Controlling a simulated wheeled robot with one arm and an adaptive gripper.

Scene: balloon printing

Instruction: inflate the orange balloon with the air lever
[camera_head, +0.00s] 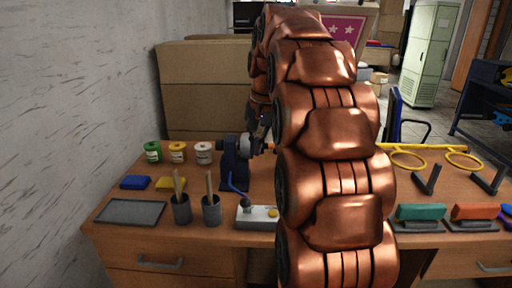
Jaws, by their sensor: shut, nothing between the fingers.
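A blue machine (235,164) with a round grey body stands on the wooden table, left of my arm. A small orange piece (270,147) shows at its right-hand nozzle, probably the orange balloon; my arm partly hides that area. My gripper (263,121) shows as a dark shape just above the nozzle, partly behind my copper arm. It is shut and empty; I cannot tell whether it touches anything.
Green, yellow and white paint jars (177,152) stand at the back left. Blue and yellow pads (171,183), a dark tray (131,212) and two cups with sticks (181,209) are at left. Yellow rings (409,159) and teal and orange stamps (421,212) are at right. Cardboard boxes (200,88) stand behind.

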